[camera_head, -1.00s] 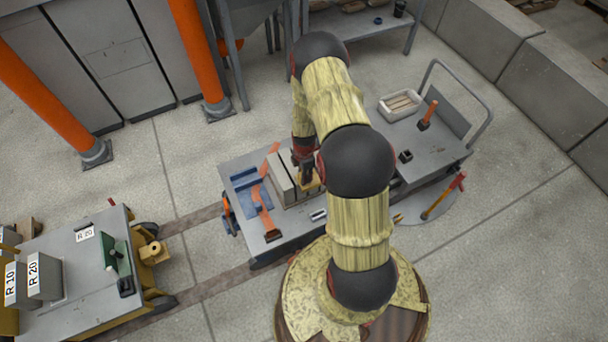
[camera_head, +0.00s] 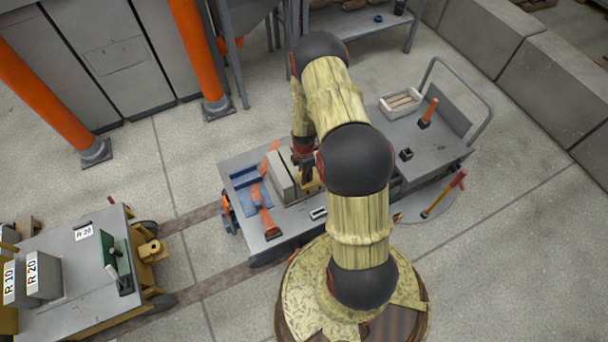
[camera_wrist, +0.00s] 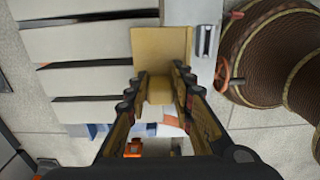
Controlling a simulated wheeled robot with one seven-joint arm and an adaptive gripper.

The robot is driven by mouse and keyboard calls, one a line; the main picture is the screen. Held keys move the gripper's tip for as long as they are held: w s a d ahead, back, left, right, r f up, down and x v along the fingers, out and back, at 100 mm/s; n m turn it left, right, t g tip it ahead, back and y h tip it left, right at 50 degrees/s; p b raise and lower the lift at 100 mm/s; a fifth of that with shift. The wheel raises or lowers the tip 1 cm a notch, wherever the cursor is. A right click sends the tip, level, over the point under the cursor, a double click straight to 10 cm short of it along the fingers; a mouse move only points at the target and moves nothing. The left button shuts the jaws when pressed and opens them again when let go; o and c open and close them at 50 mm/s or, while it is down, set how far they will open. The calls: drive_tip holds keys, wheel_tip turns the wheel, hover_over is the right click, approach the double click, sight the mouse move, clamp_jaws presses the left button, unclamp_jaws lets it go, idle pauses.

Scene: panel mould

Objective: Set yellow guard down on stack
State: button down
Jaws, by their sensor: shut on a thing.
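My gripper (camera_wrist: 160,76) is shut on the yellow guard (camera_wrist: 162,48), a folded yellow plate that stands out between the two fingers in the wrist view. In the head view my arm hides most of the guard; a small yellow part (camera_head: 314,187) shows below my gripper (camera_head: 305,170). Grey slabs (camera_wrist: 85,83) lie side by side with dark gaps, just left of the guard in the wrist view. The same slabs (camera_head: 283,178) stand on the grey cart in the head view. I cannot tell whether the guard touches them.
Blue pieces (camera_head: 243,177) and an orange-handled tool (camera_head: 264,210) lie on the left of the cart (camera_head: 290,232). A small silver part (camera_head: 318,213) lies near its front edge. A trolley (camera_head: 440,150) with a white tray (camera_head: 401,102) stands at the right.

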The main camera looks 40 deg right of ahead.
drive_tip(key=shift+f, duration=0.15)
drive_tip(key=c, duration=1.6)
unclamp_jaws()
drive_tip(key=shift+o, duration=0.7)
wheel_tip(320, 180, up, 12)
